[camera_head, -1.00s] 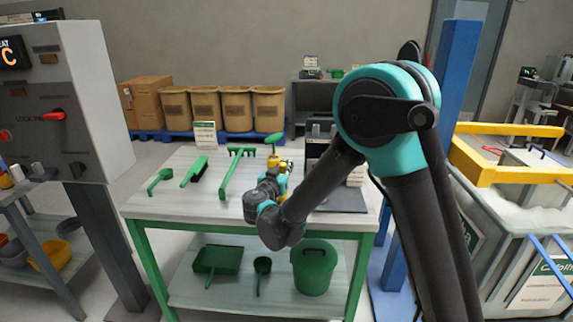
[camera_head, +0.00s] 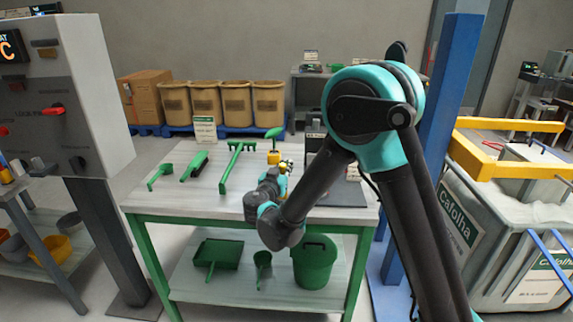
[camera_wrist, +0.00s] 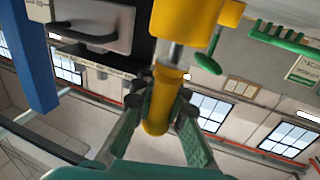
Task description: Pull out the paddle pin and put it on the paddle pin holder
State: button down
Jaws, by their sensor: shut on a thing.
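In the wrist view, a yellow cylindrical handle (camera_wrist: 157,112) sits between the two fingers of my gripper (camera_wrist: 163,98), which is shut on it. A grey metal rod (camera_wrist: 175,52) shows between this handle and a larger yellow block (camera_wrist: 200,17). I take the handle and rod as the paddle pin. I cannot tell whether the rod is inside the block or whether the block is the holder. In the head view, a yellow part (camera_head: 273,157) shows just behind my gripper (camera_head: 279,178) above the worktable; my wrist hides most of the pin there.
The worktable (camera_head: 165,203) carries a green scoop (camera_head: 160,175), a brush (camera_head: 195,166) and a rake (camera_head: 232,168) at left. A green oval part (camera_head: 274,133) rises behind the gripper. A blue post (camera_head: 449,110) and a yellow-railed bin (camera_head: 500,172) stand at right.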

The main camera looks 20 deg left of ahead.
jog(key=shift+f, duration=0.7)
jog(key=c, duration=1.5)
grip_release()
jog(key=shift+o, duration=0.2)
jog(key=s, duration=1.2)
jog(key=shift+a, duration=0.15)
jog(key=shift+s, duration=0.1)
